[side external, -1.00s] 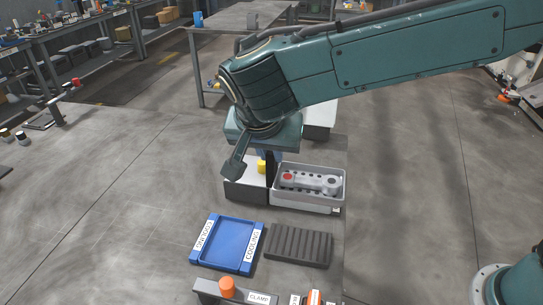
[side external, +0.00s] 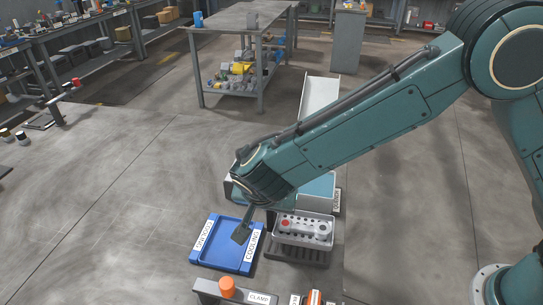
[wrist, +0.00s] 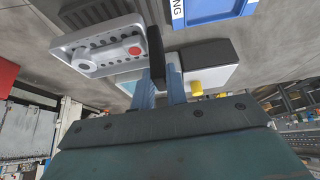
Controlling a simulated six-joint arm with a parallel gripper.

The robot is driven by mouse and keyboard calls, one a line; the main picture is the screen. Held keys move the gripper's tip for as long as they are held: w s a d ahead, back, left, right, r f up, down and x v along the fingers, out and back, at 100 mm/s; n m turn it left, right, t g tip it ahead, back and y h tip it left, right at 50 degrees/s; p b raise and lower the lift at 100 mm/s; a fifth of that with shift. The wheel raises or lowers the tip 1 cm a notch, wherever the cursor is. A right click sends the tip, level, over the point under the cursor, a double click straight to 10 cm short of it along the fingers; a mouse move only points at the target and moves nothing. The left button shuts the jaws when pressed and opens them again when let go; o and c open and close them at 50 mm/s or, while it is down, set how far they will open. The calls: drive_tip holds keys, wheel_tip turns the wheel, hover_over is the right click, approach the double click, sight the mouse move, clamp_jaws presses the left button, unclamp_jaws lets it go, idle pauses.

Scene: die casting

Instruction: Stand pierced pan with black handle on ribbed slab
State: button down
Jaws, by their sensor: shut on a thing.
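The pierced pan (side external: 304,240) is a light grey rectangular tray with rows of dark holes, carrying a grey casting with a red spot. It also shows in the wrist view (wrist: 85,66). My gripper (wrist: 161,80) is shut on its black handle (wrist: 156,52), with one blue finger on each side. The dark ribbed slab (side external: 298,256) shows below the pan's near edge in the side view, and past the pan's edge in the wrist view (wrist: 92,11). The pan looks roughly level; I cannot tell whether it touches the slab.
A blue tray (side external: 206,257) marked "COOLING" lies just left of the slab. A clamp block with an orange knob (side external: 227,287) stands in front. A white and black unit with a yellow knob (wrist: 196,88) is behind, partly hidden by my arm. Open floor lies to the left.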

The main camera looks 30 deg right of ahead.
sight(270, 216)
drive_tip(key=shift+f, duration=2.1)
drive_tip(key=shift+f, duration=0.1)
drive_tip(key=c, duration=1.4)
unclamp_jaws()
drive_tip(key=v, duration=1.2)
